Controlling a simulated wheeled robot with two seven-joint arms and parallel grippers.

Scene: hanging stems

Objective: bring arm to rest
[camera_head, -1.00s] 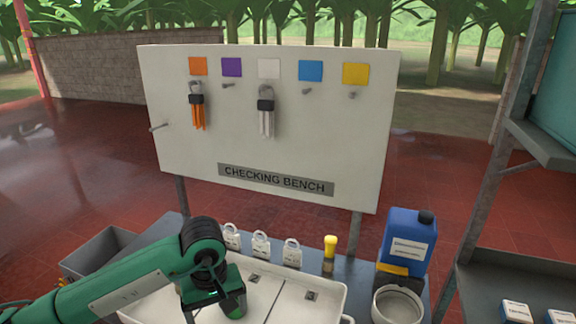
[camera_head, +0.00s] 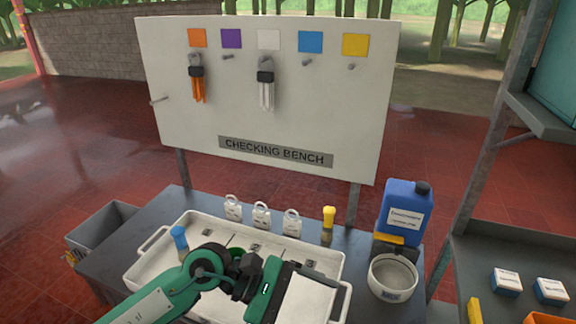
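My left arm comes in from the bottom left, with its green and black wrist over the white tray (camera_head: 152,262). My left gripper (camera_head: 290,292) points right over the front of the tray. Its fingertips do not show clearly, so I cannot tell whether it is open or shut. My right arm and gripper are not in view. On the white board, an orange bundle (camera_head: 199,88) hangs under the orange square and a white bundle (camera_head: 267,92) under the white square.
A blue-topped item (camera_head: 180,238) stands in the tray's left part. White tags (camera_head: 262,216), a yellow-topped item (camera_head: 328,222), a blue jug (camera_head: 403,212) and a round bowl (camera_head: 392,278) stand behind and right. A grey bin (camera_head: 100,228) is at left.

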